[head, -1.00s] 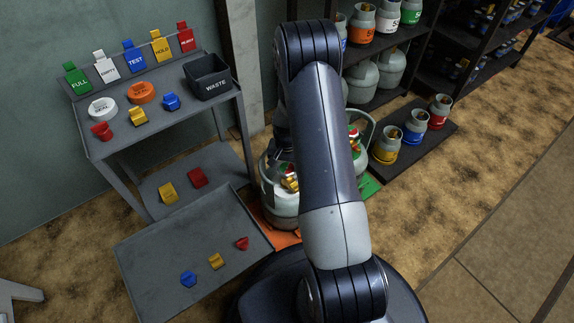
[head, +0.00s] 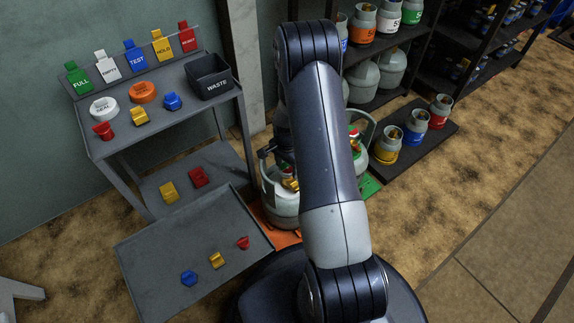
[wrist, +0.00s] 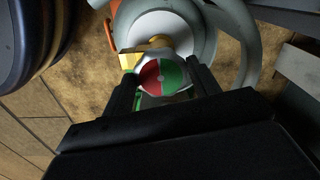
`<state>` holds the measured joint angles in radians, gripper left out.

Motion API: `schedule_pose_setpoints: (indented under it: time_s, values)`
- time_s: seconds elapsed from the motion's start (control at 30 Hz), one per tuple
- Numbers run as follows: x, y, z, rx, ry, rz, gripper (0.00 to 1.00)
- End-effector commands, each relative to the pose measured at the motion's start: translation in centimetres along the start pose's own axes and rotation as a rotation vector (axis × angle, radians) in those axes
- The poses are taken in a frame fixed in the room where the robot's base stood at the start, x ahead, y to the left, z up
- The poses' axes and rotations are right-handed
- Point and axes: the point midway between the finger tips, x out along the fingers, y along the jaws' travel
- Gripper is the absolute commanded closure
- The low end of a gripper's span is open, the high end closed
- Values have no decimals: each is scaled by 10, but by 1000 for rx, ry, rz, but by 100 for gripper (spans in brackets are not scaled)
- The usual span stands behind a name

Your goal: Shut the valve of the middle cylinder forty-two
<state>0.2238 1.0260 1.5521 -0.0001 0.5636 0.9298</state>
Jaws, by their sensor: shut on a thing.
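A grey-white gas cylinder (head: 281,207) stands on an orange base, partly behind my arm in the head view. Its top shows in the wrist view (wrist: 205,40), with a brass valve body (wrist: 133,63) and a curved guard. The valve knob (wrist: 161,77) has a red and green top. My gripper (wrist: 162,82) is shut on this knob, one black finger on each side. The gripper is mostly hidden behind my arm in the head view. I cannot read any number on the cylinder.
Another cylinder's guard ring (head: 370,126) shows right of my arm, by a green base (head: 371,187). A grey bench (head: 170,118) with tags, loose caps and a waste bin (head: 208,77) stands left. Small cylinders stand on a dark low platform (head: 437,140) at right.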

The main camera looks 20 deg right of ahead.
Motion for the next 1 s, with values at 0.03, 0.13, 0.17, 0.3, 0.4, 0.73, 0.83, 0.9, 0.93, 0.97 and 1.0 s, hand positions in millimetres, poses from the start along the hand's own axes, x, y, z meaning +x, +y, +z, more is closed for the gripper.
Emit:
schedule_pose_setpoints:
  time_s: [0.03,0.13,0.17,0.3,0.4,0.73,0.83,0.9,0.93,0.97,1.0]
  values:
    - [0,0,0,2,1,-1,66]
    - [0,0,0,3,1,-1,66]
    - [0,0,0,3,1,-1,66]
    - [0,0,0,2,1,-1,66]
    - [0,0,0,2,1,-1,38]
    - [0,0,0,1,0,0,21]
    - [-1,0,0,1,0,0,21]
    - [-4,0,0,1,1,-1,21]
    - [-7,0,0,1,1,-1,21]
    - [-11,0,0,1,1,-1,21]
    - [-16,0,0,1,1,-1,21]
